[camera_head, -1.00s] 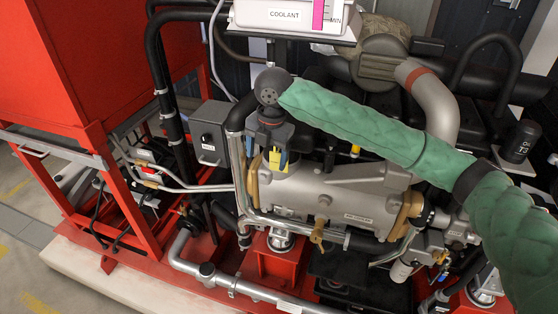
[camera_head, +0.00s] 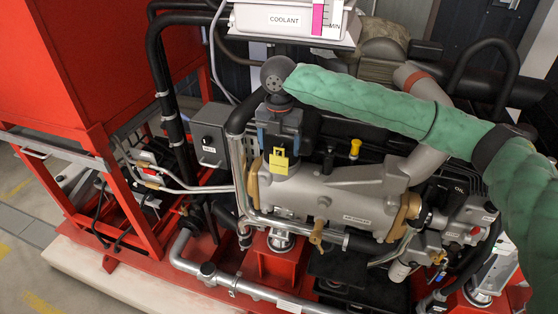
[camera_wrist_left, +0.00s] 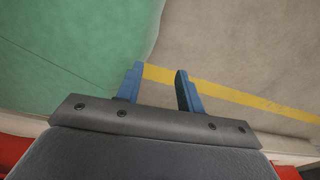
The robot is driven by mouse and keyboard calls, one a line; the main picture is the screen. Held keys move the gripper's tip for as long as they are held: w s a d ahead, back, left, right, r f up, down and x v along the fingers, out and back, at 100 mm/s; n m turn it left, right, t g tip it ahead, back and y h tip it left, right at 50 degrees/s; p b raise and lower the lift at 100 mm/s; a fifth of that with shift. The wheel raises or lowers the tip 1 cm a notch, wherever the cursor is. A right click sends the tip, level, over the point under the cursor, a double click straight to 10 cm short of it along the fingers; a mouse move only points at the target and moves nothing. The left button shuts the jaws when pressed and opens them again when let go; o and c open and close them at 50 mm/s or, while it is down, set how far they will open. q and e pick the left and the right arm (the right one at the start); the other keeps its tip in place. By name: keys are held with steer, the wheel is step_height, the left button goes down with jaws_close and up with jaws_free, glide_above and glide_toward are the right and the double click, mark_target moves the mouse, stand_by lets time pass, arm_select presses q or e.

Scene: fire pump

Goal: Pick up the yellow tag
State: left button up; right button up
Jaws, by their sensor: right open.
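The yellow tag (camera_head: 279,160), shaped like a small padlock, shows at the left end of the grey metal cylinder of the pump engine in the head view. My right gripper (camera_head: 279,146) is open, just above and around the top of the tag, with its blue fingers pointing down. Whether the fingers touch the tag, I cannot tell. My left gripper (camera_wrist_left: 158,78) is open and empty in the left wrist view, over bare floor with a yellow line.
A silver pipe (camera_head: 238,180) runs close to the left of the tag. A grey control box (camera_head: 210,135) is further left. The white coolant tank (camera_head: 290,20) is above. A yellow cap (camera_head: 355,148) stands to the right. Red frame parts (camera_head: 90,160) fill the left.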

mark_target(279, 161)
steer(key=shift+f+p, duration=0.2)
steer(key=shift+p, duration=0.25)
step_height(279, 161, down, 3)
steer(key=shift+s+r+p, duration=0.1)
steer(key=shift+r+p, duration=0.05)
steer(key=shift+p, duration=0.85)
steer(key=shift+f, duration=0.75)
arm_select(q)
steer(key=r, duration=0.1)
steer(key=s+r, duration=0.1)
steer(key=r, duration=0.1)
steer(key=shift+s+r, duration=0.15)
steer(key=shift+r, duration=0.05)
arm_select(e)
steer(key=c, duration=1)
